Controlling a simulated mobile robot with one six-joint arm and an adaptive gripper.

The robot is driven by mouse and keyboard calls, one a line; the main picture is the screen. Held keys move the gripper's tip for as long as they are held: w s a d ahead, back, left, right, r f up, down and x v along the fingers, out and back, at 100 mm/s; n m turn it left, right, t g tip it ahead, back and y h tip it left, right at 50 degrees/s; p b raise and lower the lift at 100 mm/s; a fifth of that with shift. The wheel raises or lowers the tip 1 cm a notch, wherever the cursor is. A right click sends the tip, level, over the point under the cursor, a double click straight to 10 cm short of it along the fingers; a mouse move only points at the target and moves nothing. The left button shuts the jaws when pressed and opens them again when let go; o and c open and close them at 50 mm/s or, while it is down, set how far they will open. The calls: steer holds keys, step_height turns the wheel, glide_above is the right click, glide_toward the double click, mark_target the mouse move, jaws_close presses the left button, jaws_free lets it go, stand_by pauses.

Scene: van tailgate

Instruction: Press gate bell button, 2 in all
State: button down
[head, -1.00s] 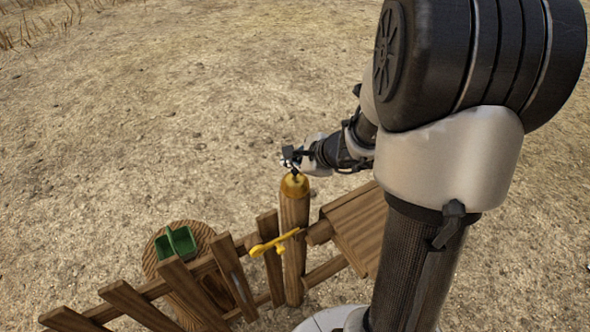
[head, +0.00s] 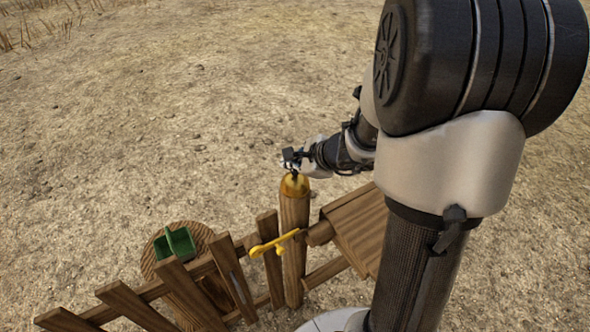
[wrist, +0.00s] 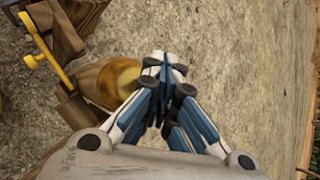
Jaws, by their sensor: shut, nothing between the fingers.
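The gate bell is a brass dome on top of a wooden post (head: 294,235). The dome (head: 295,188) shows just below my gripper (head: 294,172) in the head view. In the wrist view the brass dome (wrist: 118,82) lies to the left of my gripper's fingertips (wrist: 166,68) and is partly covered by them. My gripper is shut and empty, pointing down at the post top. I cannot tell whether the fingertips touch the dome. The button itself is not clearly visible.
A yellow latch (head: 272,244) crosses the wooden fence beside the post. A green container (head: 175,243) stands on a round wooden top (head: 206,234) at the left. A plank surface (head: 357,232) is right of the post. Open dirt lies behind.

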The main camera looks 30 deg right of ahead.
mark_target(293, 173)
stand_by(0.4)
steer(key=shift+r+p, duration=0.7)
steer(key=shift+r, duration=0.25)
step_height(293, 173, up, 5)
steer(key=p, duration=0.4)
stand_by(1.7)
